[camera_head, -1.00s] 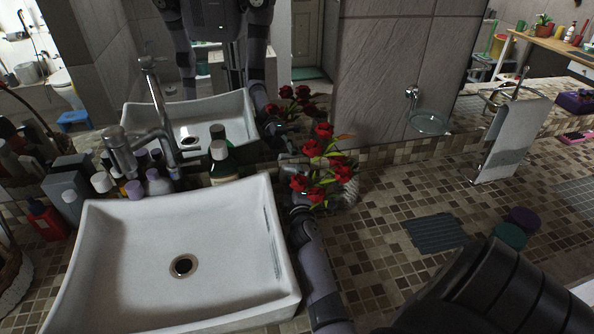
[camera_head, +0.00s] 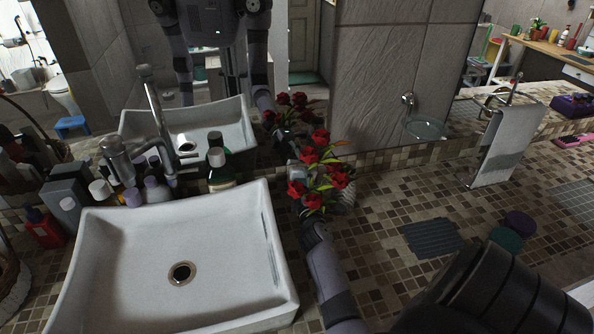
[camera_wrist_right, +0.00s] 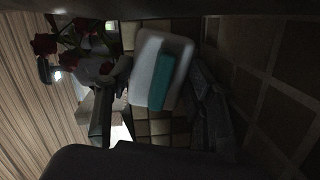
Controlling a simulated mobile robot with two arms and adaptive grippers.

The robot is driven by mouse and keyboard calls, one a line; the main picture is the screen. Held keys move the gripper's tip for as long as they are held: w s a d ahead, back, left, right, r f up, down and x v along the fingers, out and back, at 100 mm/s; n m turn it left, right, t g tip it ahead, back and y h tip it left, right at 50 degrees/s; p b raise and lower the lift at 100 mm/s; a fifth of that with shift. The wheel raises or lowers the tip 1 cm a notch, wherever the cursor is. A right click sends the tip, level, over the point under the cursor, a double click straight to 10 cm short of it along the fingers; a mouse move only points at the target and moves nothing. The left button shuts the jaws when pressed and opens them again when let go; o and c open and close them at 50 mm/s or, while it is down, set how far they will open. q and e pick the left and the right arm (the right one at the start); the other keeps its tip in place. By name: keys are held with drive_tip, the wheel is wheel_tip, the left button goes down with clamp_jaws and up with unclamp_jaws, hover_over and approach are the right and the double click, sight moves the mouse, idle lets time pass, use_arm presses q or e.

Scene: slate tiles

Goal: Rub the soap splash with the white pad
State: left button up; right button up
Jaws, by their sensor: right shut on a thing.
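In the wrist view a white pad (camera_wrist_right: 152,62) with a teal part (camera_wrist_right: 166,82) sits between the dark fingers of my right gripper (camera_wrist_right: 155,108), which is shut on it. In the head view my right forearm rises beside the sink, and my right gripper (camera_head: 297,178) is at its far end, largely hidden by the red roses. The pad cannot be made out clearly there. I cannot make out the soap splash in either view. My left gripper is not in view.
A white sink (camera_head: 215,225) stands left of my right arm, with several bottles behind it. Red roses (camera_head: 318,170) stand close to the gripper, before the mirror. To the right are a grey mat (camera_head: 433,238), a purple round thing (camera_head: 520,224) and a towel stand (camera_head: 505,145). Tiled counter between is clear.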

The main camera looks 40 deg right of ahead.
sight(292, 181)
drive_tip(key=shift+s+d, duration=0.15)
drive_tip(key=shift+d, duration=0.2)
drive_tip(key=shift+w+a+b, duration=0.45)
drive_tip(key=shift+a, duration=0.2)
drive_tip(key=shift+w+a+b, duration=0.4)
drive_tip(key=shift+a, duration=0.2)
drive_tip(key=shift+w+a+r, duration=0.2)
drive_tip(key=shift+w+a, duration=0.1)
drive_tip(key=shift+a, duration=0.25)
drive_tip(key=shift+s+a+f, duration=0.2)
drive_tip(key=shift+s+a, duration=0.5)
drive_tip(key=shift+s, duration=0.1)
drive_tip(key=shift+s+a, duration=0.35)
drive_tip(key=shift+s, duration=0.5)
drive_tip(key=shift+s+a, duration=0.35)
drive_tip(key=shift+s, duration=0.5)
drive_tip(key=shift+s, duration=0.1)
